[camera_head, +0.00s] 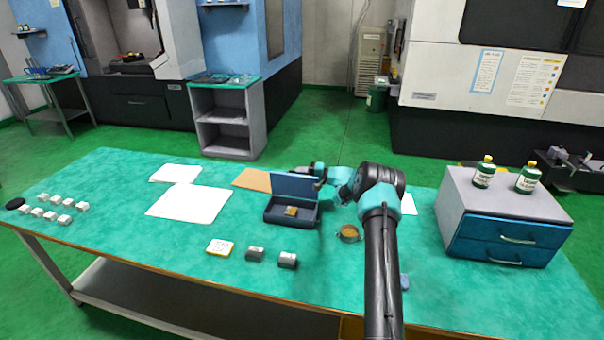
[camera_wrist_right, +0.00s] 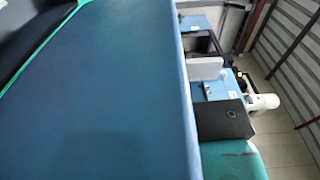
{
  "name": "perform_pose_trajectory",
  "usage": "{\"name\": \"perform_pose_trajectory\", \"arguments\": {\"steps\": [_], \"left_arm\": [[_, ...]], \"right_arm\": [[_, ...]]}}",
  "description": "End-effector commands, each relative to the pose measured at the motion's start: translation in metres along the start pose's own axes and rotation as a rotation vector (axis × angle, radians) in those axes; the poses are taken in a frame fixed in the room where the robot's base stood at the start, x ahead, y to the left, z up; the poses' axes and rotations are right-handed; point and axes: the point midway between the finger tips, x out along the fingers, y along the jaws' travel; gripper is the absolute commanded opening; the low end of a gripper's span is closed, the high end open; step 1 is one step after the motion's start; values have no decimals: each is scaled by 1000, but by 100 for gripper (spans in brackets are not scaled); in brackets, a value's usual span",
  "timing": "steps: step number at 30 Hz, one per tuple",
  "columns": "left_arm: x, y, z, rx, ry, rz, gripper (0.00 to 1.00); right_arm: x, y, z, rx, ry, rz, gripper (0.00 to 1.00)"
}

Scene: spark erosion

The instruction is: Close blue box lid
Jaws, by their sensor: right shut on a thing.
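The blue box (camera_head: 308,219) stands open near the middle of the green table, with a small brass-coloured block (camera_head: 291,211) inside. Its lid (camera_head: 293,184) stands up along the box's back edge. My right gripper (camera_head: 321,174) is at the lid's upper right edge and is shut on it; the fingertips are partly hidden. In the right wrist view a large blue surface, which looks like the lid (camera_wrist_right: 120,90), fills the left and middle. My left gripper is in neither view.
A drawer unit (camera_head: 508,220) with two green bottles stands at the right. A round brass-coloured dish (camera_head: 349,233) lies right of the box. White sheets (camera_head: 189,203) lie to the left. Two grey blocks (camera_head: 287,260) and a yellow-edged card (camera_head: 220,247) lie in front.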

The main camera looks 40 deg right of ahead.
Motion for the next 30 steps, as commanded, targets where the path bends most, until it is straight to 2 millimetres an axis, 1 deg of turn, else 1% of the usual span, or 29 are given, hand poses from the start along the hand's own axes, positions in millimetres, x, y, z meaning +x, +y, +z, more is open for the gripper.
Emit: {"name": "perform_pose_trajectory", "arguments": {"steps": [6,11,25,26,30], "left_arm": [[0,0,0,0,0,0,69],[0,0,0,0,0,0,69],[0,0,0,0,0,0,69],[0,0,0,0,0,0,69],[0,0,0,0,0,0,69]], "right_arm": [[0,-5,15,-134,-1,1,0],[0,-7,21,-195,-1,1,0],[0,-8,23,-223,0,-1,0],[0,-8,23,-223,0,-1,14],[0,-8,23,-223,0,-1,27]]}}
